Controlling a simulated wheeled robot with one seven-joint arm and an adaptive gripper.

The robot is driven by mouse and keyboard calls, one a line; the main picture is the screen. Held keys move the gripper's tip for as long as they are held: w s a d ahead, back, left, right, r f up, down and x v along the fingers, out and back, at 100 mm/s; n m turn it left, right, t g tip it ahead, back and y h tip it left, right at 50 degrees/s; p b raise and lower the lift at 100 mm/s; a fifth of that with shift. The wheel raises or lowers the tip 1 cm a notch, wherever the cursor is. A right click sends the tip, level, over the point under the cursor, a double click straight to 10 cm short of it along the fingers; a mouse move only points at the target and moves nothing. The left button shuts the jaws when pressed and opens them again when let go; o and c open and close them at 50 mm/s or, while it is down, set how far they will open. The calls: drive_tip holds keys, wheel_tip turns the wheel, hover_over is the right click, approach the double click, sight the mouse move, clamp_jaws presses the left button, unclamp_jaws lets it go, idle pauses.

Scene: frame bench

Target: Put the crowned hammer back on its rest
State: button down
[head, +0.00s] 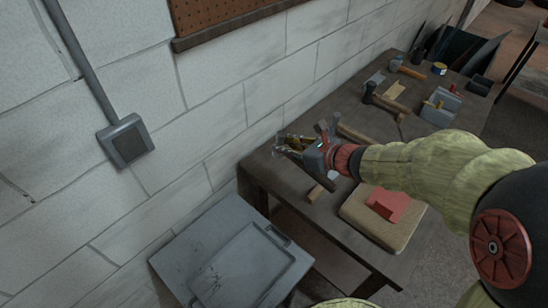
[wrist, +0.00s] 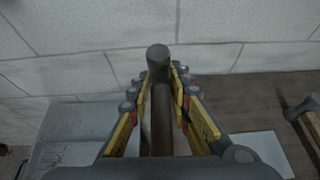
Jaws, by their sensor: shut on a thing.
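My gripper (head: 292,146) is over the near left end of the bench, close to the wall. In the wrist view its yellow-padded fingers (wrist: 160,100) are shut on a hammer (wrist: 158,62) with a dark, rounded head and a brown wooden handle. The handle runs back between the fingers and the head sticks out beyond them toward the wall. Whether it is the crowned hammer I cannot tell for sure. In the head view my gripper mostly hides it. I cannot make out a rest for certain; a pale flat plate (wrist: 262,146) lies right of my gripper in the wrist view.
Other hammers lie along the bench (head: 262,172): one dark-headed (head: 371,93), one farther back (head: 397,66). A tan pad (head: 355,217) carries a red block (head: 388,203). A grey bin (head: 437,115) stands farther right. A grey tray-topped unit (head: 200,252) stands below, left of the bench.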

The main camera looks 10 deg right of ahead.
drive_tip(key=v, duration=0.1)
drive_tip(key=p+v, duration=0.1)
drive_tip(key=v, duration=0.1)
drive_tip(key=shift+s+f, duration=0.15)
drive_tip(key=shift+f, duration=0.05)
drive_tip(key=s+f+g, duration=0.1)
drive_tip(key=s+f, duration=0.2)
drive_tip(key=shift+h, duration=0.3)
drive_tip(key=w+f+b, duration=0.1)
drive_tip(key=w+f, duration=0.2)
drive_tip(key=w, duration=0.1)
drive_tip(key=w+a+f+b, duration=0.1)
drive_tip(key=w+f+b, duration=0.1)
drive_tip(key=w+f, duration=0.1)
drive_tip(key=w+f+b, duration=0.1)
drive_tip(key=w+f, duration=0.2)
drive_tip(key=w, duration=0.3)
drive_tip(key=shift+a+f, duration=0.4)
drive_tip(key=shift+w+f+b, duration=0.2)
drive_tip(key=shift+f+b, duration=0.75)
drive_tip(key=shift+f, duration=0.7)
drive_tip(key=shift+f, duration=0.1)
drive_tip(key=c, duration=1.6)
unclamp_jaws()
drive_tip(key=shift+f, duration=0.1)
drive_tip(key=shift+c, duration=0.2)
